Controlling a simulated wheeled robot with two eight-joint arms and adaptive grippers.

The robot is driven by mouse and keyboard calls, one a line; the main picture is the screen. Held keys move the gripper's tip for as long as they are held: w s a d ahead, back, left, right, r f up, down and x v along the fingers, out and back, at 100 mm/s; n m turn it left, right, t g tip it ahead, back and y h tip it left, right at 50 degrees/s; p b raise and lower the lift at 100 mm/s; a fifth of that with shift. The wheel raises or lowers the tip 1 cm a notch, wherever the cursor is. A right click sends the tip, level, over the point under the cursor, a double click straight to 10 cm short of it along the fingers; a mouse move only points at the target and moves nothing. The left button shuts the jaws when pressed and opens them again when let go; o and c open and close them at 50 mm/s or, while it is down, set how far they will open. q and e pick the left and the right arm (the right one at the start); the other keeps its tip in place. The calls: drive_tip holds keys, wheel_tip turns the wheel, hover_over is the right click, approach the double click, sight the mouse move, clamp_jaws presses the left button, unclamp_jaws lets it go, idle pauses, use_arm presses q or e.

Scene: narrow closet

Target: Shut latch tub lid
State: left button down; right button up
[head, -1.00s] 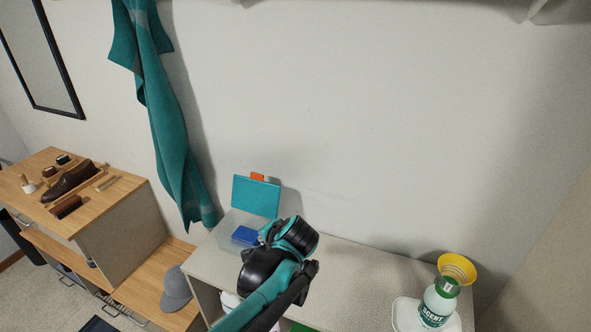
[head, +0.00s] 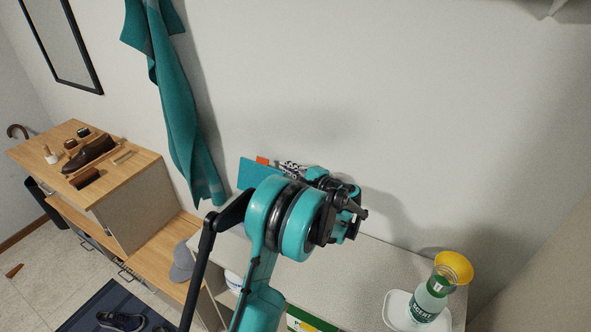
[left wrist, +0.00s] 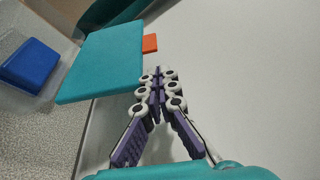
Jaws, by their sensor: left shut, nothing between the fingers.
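The tub's teal lid (head: 258,172) stands open, raised against the wall side of the shelf, with an orange latch tab (head: 262,160) at its top edge. In the left wrist view the lid (left wrist: 100,65) and orange tab (left wrist: 150,43) show clearly. The clear tub (left wrist: 60,100) holds a blue block (left wrist: 33,65); my arm hides the tub in the head view. My left gripper (head: 290,165) is shut and empty; its fingertips (left wrist: 157,72) are beside the lid's tab-side edge. I cannot tell whether they touch it. My right gripper is not in view.
A white-and-green bottle (head: 430,298) with a yellow funnel (head: 453,267) on it stands on a white tray (head: 393,306) at the right. The shelf (head: 385,265) between is clear. A teal cloth (head: 180,110) hangs at the left, and a grey cap (head: 182,263) sits below.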

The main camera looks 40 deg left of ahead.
use_arm(q)
drive_tip(key=x, duration=0.5)
drive_tip(key=shift+w+a, duration=0.1)
drive_tip(key=shift+a, duration=0.2)
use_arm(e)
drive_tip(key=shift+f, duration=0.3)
use_arm(q)
drive_tip(key=shift+b, duration=0.4)
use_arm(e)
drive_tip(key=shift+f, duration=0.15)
